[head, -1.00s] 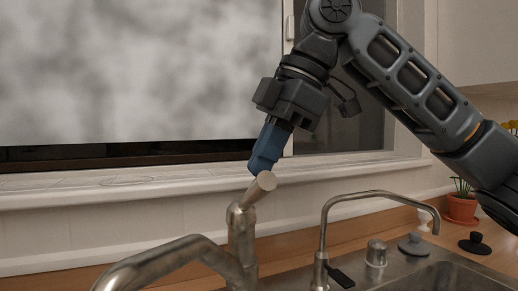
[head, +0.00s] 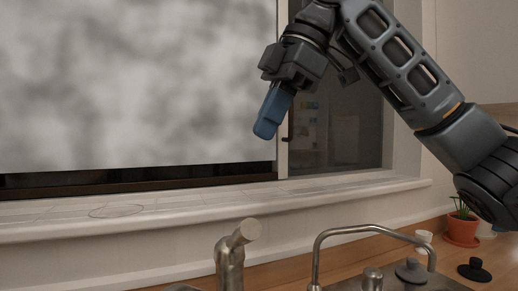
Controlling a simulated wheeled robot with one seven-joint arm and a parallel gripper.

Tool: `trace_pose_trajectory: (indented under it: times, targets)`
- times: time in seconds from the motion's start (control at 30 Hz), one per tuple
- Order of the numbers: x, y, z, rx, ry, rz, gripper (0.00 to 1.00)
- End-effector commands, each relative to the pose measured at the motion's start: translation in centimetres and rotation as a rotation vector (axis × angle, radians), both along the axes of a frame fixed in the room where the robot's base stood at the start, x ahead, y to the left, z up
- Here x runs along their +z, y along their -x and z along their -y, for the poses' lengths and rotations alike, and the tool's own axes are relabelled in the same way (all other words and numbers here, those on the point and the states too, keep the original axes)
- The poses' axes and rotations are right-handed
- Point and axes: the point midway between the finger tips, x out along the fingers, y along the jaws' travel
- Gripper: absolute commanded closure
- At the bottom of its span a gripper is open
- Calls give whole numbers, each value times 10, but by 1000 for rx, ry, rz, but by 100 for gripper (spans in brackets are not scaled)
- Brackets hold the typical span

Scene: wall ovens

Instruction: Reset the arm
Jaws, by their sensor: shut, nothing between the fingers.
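My gripper (head: 266,132) hangs from the arm at the upper middle of the head view, its blue fingers pointing down and slightly left. The fingers are shut with nothing between them. It is in front of the window, above the sill and clear of the faucet (head: 230,262). The arm reaches in from the right edge. The faucet's upright handle is below and left of the gripper, and its lower part is cut off by the frame.
A white window sill (head: 150,212) runs across behind the sink. A thin curved tap (head: 365,229), a dark stopper (head: 474,270) and a potted plant (head: 462,228) stand at the lower right. The space between gripper and sill is clear.

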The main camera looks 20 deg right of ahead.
Motion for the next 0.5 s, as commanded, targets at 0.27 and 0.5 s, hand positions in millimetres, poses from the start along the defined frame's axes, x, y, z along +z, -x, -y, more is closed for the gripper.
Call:
trace_pose_trajectory:
  times: [0.27,0.5]
  targets:
    - [18,-1,7,2,0,0,100]
    - [18,-1,7,1,0,0,100]
